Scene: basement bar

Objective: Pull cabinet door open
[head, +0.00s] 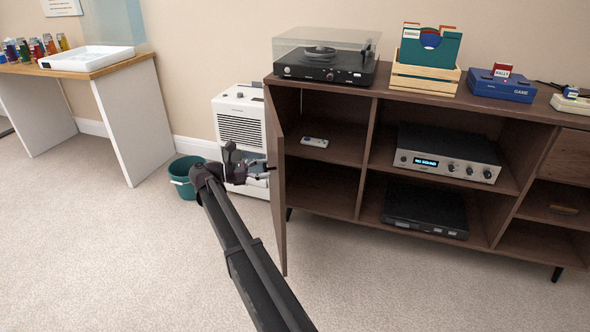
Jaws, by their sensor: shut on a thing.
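The dark brown wooden cabinet (372,98) stands against the wall at the right. Its left door (279,190) stands swung out toward me, seen almost edge-on, and the left compartments behind it are exposed. My gripper (262,170) is at the outer, left face of this door, about halfway up. It is shut on the door's handle, which is small and mostly hidden by the fingers. My dark arm reaches up to it from the bottom of the picture.
A white dehumidifier-like unit (240,118) and a teal bucket (183,184) stand just left of the door. A white-legged table (135,115) is farther left. A turntable (325,66) sits on the cabinet; a remote (314,142) lies inside. Carpet in front is clear.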

